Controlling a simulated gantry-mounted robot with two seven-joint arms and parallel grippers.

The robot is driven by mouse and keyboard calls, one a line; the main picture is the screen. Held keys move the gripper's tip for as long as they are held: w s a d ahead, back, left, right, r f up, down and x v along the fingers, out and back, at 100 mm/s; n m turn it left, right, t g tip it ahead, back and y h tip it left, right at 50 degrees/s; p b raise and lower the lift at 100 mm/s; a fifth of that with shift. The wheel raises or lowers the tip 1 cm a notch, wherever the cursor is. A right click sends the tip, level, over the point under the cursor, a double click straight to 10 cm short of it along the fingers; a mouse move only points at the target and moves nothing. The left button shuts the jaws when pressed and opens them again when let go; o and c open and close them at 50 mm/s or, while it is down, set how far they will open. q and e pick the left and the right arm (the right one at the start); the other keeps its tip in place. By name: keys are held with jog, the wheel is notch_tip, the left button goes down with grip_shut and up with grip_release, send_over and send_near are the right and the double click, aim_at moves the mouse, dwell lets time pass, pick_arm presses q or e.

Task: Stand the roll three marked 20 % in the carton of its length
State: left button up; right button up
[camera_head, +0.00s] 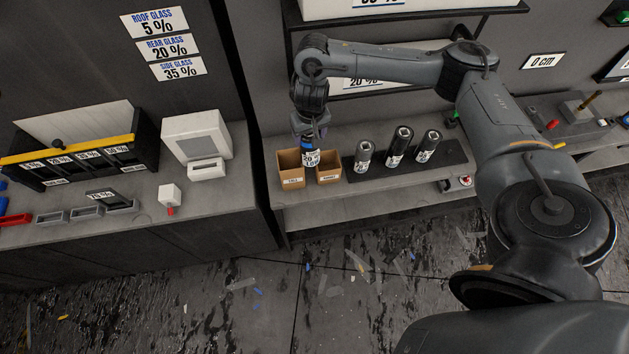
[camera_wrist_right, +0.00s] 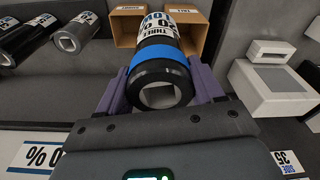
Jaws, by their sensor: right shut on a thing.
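My right gripper (camera_head: 309,137) is shut on a black roll (camera_head: 311,158) with a blue band near its top end. The roll also shows in the right wrist view (camera_wrist_right: 160,82), where its white label reads THREE with 20 below. It is held upright in front of the gap between two open brown cartons; whether its lower end touches either is hidden. The left carton (camera_head: 291,180) is marked TALL, and the lower right carton (camera_head: 327,181) seems marked SHORT. No roll shows inside either carton, though the held roll hides part of both. My left gripper is not in view.
A white device (camera_head: 197,140) and a divided black box (camera_head: 80,162) stand on the left counter.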

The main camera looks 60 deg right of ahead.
jog(key=s+d+f+m+b, duration=0.2)
jog(key=d+f+b, duration=0.1)
jog(key=d, duration=0.5)
jog(key=b, duration=0.8)
send_near(328, 155)
jog(key=s+a+r, duration=0.1)
jog(key=a+r, duration=0.1)
jog(key=a, duration=0.1)
notch_tip(328, 155, down, 5)
jog(key=shift+f+b, duration=0.2)
jog(key=shift+b, duration=0.3)
jog(key=o, duration=1.7)
jog(key=shift+f, duration=0.15)
jog(key=shift+c, duration=0.2)
